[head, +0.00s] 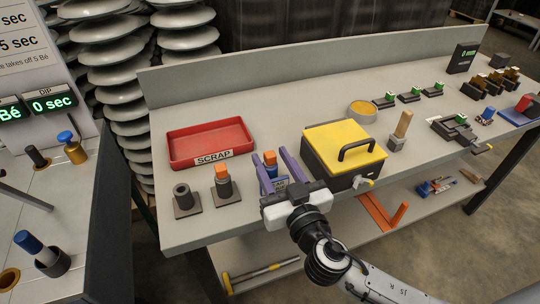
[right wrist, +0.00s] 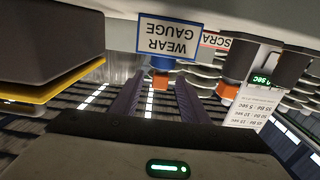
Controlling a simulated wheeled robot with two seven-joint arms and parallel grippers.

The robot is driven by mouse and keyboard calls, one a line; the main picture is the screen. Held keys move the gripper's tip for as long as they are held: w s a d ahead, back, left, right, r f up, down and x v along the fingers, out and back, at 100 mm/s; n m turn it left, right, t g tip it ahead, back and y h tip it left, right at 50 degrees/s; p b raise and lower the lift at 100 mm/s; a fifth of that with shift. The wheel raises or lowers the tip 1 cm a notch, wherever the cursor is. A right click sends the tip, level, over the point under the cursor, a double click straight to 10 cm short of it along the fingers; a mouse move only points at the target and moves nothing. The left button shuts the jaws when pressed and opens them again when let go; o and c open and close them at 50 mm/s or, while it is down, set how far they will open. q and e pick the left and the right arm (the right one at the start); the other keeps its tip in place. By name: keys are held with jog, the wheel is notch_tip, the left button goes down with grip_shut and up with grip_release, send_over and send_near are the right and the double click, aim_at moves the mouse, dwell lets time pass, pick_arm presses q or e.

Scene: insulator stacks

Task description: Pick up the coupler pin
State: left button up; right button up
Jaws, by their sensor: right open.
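An orange-topped pin (head: 270,158) stands in a blue holder (head: 266,184) with a "WEAR GAUGE" label. A second orange-topped pin (head: 222,172) stands in a dark socket to its left. I cannot tell from looks alone which is the coupler pin. My right gripper (head: 270,154) is open, its purple fingers on either side of the pin at the gauge, with nothing clearly held. In the right wrist view the scene is upside down; the orange top (right wrist: 160,81) shows between the fingertips (right wrist: 158,78), below the wear gauge label (right wrist: 168,38). My left gripper is not in view.
A red scrap tray (head: 210,145) lies behind. A yellow-lidded box (head: 345,140) stands close right of the gripper. An empty dark socket (head: 184,200) is at the left. Several parts fill the bench's right; a raised board (head: 330,57) edges its back.

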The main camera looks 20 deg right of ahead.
jog(key=shift+w+f, duration=0.1)
jog(key=shift+w, duration=0.85)
jog(key=shift+c, duration=0.5)
grip_shut()
